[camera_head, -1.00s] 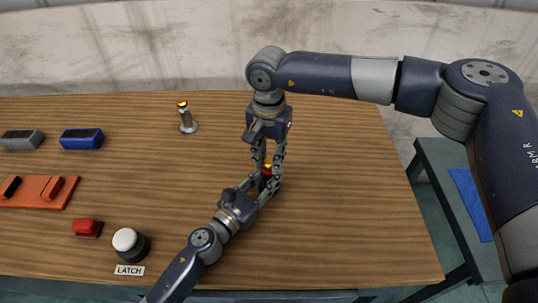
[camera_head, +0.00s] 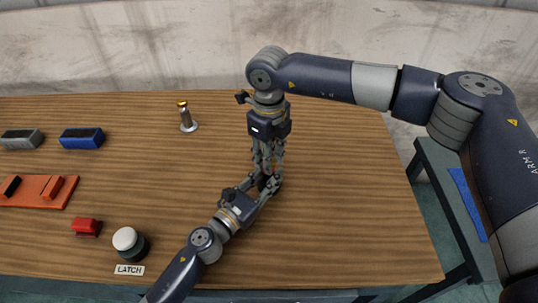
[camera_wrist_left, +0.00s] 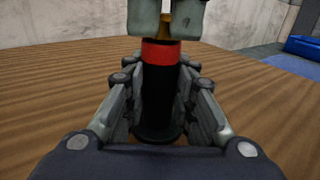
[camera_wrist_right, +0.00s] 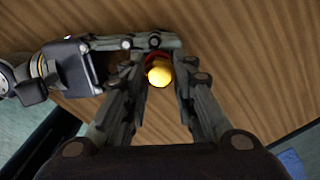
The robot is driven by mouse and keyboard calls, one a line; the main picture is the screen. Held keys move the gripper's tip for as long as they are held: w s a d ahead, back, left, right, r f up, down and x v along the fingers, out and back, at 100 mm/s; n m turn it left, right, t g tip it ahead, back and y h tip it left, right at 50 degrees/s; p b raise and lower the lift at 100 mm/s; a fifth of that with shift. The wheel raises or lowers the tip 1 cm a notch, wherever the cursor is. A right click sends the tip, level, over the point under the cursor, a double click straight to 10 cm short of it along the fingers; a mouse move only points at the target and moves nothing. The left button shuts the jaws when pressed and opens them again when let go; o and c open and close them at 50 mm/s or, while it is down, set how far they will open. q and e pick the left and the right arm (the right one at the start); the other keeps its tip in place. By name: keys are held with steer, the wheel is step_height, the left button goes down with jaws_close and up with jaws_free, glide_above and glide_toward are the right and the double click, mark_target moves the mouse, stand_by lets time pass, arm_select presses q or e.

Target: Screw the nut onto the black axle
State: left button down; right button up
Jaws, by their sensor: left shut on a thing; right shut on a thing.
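The black axle (camera_wrist_left: 158,95) stands upright on a dark round base, with a red band (camera_wrist_left: 160,52) near its top. My left gripper (camera_head: 270,184) is shut around the axle's black body, with a finger on each side in the left wrist view. The brass nut (camera_wrist_right: 159,72) sits at the axle's top, directly above the red band. My right gripper (camera_head: 266,168) points down and is shut on the nut from above. In the head view the fingers hide most of the axle and the nut. I cannot tell how far the nut is threaded on.
A silver post with a golden top (camera_head: 187,118) stands behind left. Grey (camera_head: 21,140) and blue (camera_head: 82,138) blocks, an orange tray (camera_head: 52,203), a red block (camera_head: 86,227) and a white-capped latch button (camera_head: 127,241) are on the left. The table's right side is clear.

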steer(key=m, duration=0.5)
steer(key=shift+m, duration=0.3)
steer(key=m, duration=0.3)
steer(key=shift+w, duration=0.1)
steer(key=m, duration=0.7)
steer(key=shift+m, duration=0.3)
steer(key=m, duration=1.3)
steer(key=shift+m, duration=0.4)
steer(key=o, duration=1.1)
steer(key=shift+o, duration=0.2)
arm_select(q)
steer(key=shift+f, duration=0.1)
arm_select(e)
step_height(320, 180, up, 12)
